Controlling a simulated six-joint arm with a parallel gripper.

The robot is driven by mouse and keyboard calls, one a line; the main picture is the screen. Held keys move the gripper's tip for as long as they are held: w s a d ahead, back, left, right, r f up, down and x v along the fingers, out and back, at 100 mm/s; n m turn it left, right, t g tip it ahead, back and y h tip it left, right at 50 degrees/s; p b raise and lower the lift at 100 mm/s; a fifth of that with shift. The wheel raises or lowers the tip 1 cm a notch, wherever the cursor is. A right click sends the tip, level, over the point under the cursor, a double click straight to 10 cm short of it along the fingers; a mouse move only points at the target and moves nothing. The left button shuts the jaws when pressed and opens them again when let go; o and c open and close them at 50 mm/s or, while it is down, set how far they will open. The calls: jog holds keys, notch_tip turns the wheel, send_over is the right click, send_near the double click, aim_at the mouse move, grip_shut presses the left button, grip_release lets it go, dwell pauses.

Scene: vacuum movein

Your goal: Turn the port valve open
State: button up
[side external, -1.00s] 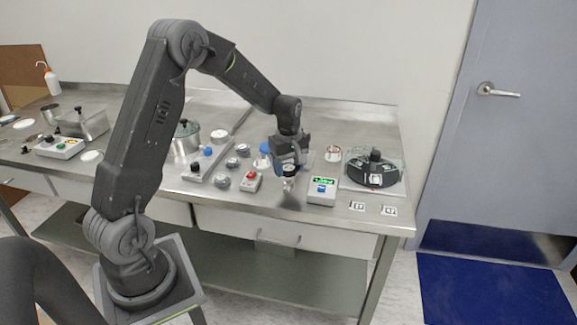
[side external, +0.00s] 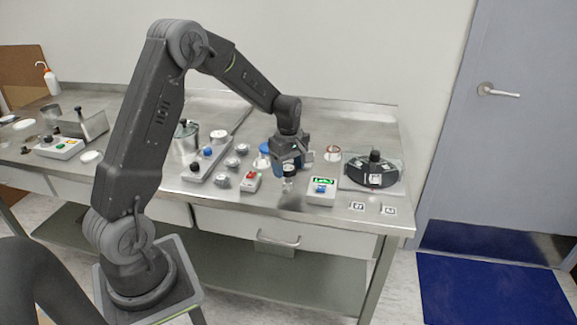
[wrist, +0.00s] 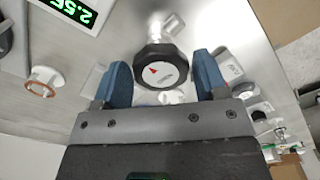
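The port valve has a black faceted knob (wrist: 160,66) with a red arrow on its pale top face, in the upper middle of the wrist view. In the side view the knob (side external: 289,170) stands near the front of the bench, just below my gripper (side external: 290,163). In the wrist view my gripper (wrist: 163,78) is open, with one blue finger on each side of the knob. A gap shows between the knob and each finger, so no contact is visible. The valve's base is partly hidden by the knob.
A meter with a green display (side external: 325,183) stands right of the valve. A red-button box (side external: 251,181) is to its left. A black round device (side external: 373,170) sits farther right. A white part with a copper-coloured ring (side external: 332,153) stands behind. Bare bench lies in front.

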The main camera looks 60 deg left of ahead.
aim_at(289, 168)
jog(key=shift+o, duration=1.3)
notch_tip(289, 168, up, 14)
